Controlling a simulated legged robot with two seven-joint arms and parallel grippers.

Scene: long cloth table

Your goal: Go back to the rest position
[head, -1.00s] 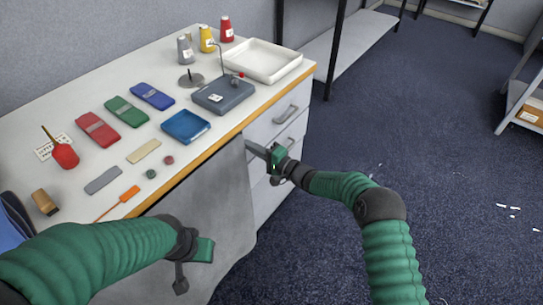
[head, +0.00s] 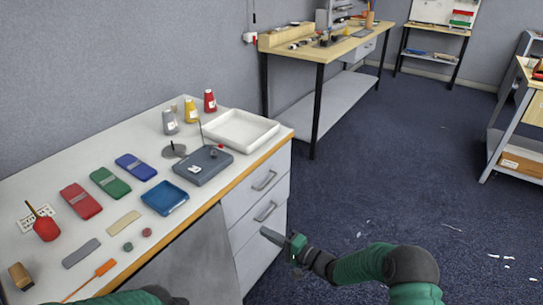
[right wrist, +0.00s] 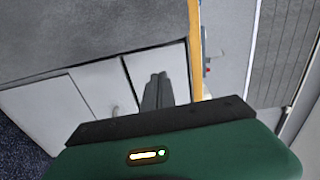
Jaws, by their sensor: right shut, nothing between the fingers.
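My right gripper (head: 266,233) is in front of the drawers at the table's right end, over the floor. Its fingers are together with nothing between them. In the right wrist view the closed fingers (right wrist: 157,88) point toward pale drawer fronts and the table's wooden edge. Part of my left arm (head: 150,294) shows at the bottom edge of the head view. Its gripper is out of the picture. The white-topped table (head: 95,160) stands at the left.
The table holds red, green and blue flat cases, a blue tray (head: 165,198), a grey device (head: 204,167), a white tray (head: 240,131) and several cones. Drawers (head: 262,205) are close to my right gripper. The carpet (head: 400,190) to the right is mostly clear.

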